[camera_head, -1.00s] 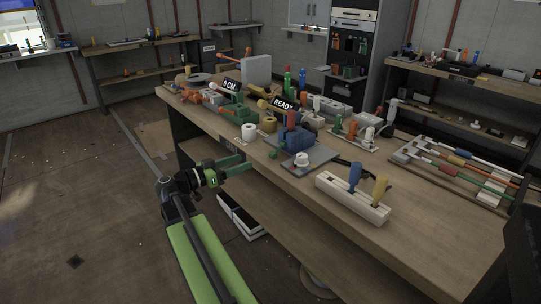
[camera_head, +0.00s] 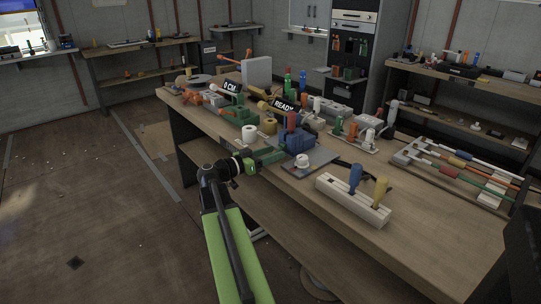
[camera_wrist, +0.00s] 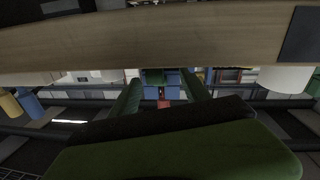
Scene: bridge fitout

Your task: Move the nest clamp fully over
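A blue fixture (camera_head: 297,140) with an upright red handle (camera_head: 291,121) stands near the bench's front edge; it looks like the nest clamp, but I cannot be sure. My gripper (camera_head: 270,155) is just in front of it at the bench edge, with a gap that is hard to judge. In the wrist view, the two green fingers of my gripper (camera_wrist: 162,84) are apart with nothing held. A blue shape and a small red part (camera_wrist: 164,103) show between them, dim and small.
A white roll (camera_head: 249,132) stands left of the fixture. A grey plate with a white round knob (camera_head: 302,160) lies to its right. A white block (camera_head: 352,199) holds blue and yellow handles. The wooden bench top (camera_head: 425,220) is bare at the front right.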

